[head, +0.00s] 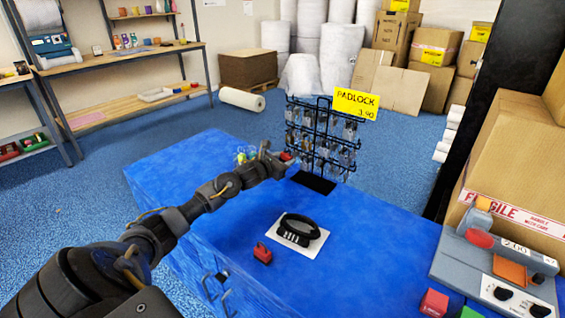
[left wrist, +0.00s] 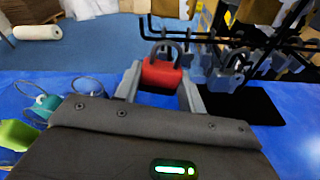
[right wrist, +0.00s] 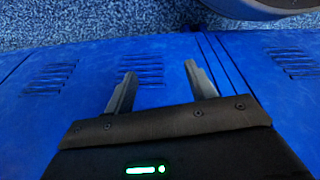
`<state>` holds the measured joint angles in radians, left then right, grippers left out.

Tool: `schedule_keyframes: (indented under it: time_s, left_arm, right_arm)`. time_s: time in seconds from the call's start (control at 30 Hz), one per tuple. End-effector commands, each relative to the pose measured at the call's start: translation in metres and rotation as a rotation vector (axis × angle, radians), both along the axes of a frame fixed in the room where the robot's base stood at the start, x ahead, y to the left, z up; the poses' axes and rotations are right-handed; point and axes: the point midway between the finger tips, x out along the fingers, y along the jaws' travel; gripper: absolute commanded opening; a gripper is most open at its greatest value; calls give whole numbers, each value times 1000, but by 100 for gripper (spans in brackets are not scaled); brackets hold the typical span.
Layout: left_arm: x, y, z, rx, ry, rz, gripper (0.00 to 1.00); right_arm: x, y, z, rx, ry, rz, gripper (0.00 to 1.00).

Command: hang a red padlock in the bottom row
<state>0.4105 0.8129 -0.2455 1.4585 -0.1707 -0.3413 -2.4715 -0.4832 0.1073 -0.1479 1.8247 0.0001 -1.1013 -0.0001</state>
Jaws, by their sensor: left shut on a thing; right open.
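My left gripper (head: 280,160) is shut on a red padlock (left wrist: 161,74), held upright with its shackle up, at the left side of the wire rack (head: 319,101). In the left wrist view the shackle is close to a black rack hook (left wrist: 180,38); I cannot tell whether it is around the hook. A grey padlock (left wrist: 226,76) hangs just right of it. Several grey padlocks fill the rack's rows. Another red padlock (head: 262,254) lies on the blue counter (head: 380,235). My right gripper (right wrist: 160,82) is open and empty, facing blue vented panels.
A black cable lock (head: 298,231) lies on a white card in mid-counter. Small yellow-green and teal items (left wrist: 42,106) lie left of my left gripper. A yellow price sign (head: 356,104) tops the rack.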

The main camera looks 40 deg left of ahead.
Motion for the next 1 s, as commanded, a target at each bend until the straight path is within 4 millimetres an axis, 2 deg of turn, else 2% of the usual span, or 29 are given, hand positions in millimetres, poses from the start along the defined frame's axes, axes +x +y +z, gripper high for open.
schedule_keyframes:
  time_s: [0.4,1.0]
  left_arm:
    - [5,0,-2,0,-2,1,22]
    - [5,0,-1,0,-2,1,22]
  right_arm:
    - [5,1,16,3,-13,-2,56]
    - [6,2,18,3,-13,-2,56]
